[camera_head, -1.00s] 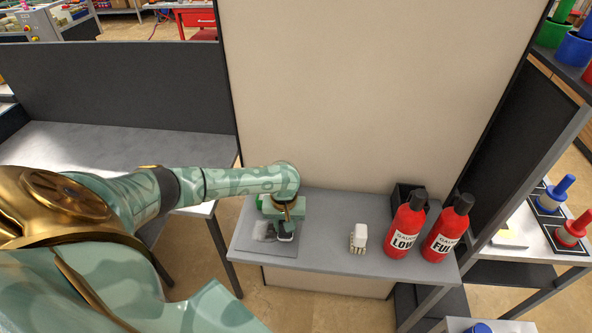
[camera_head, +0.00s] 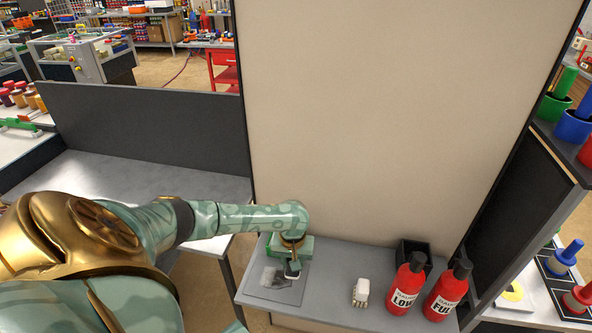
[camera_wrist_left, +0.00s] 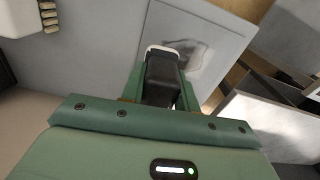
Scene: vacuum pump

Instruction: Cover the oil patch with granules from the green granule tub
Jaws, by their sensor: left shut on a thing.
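My left gripper (camera_head: 292,264) is shut on a dark thing with a white rim (camera_head: 292,273), held above the right side of a grey plate on the shelf. In the left wrist view the same held thing (camera_wrist_left: 162,76) sits between the green fingers, black with a white far edge; its inside cannot be seen. A dark, smudged oil patch (camera_head: 275,278) lies on the plate, left of the held thing. It also shows in the left wrist view (camera_wrist_left: 202,53). A bit of bright green shows behind the gripper; I cannot tell whether it is the granule tub. My right gripper is not in view.
The shelf (camera_head: 335,275) carries a small white block-like thing (camera_head: 361,292), a red LOW bottle (camera_head: 406,284), a red FULL bottle (camera_head: 447,291) and a black box (camera_head: 413,254). A tall beige panel (camera_head: 400,110) rises behind. A grey table (camera_head: 150,175) stands at left.

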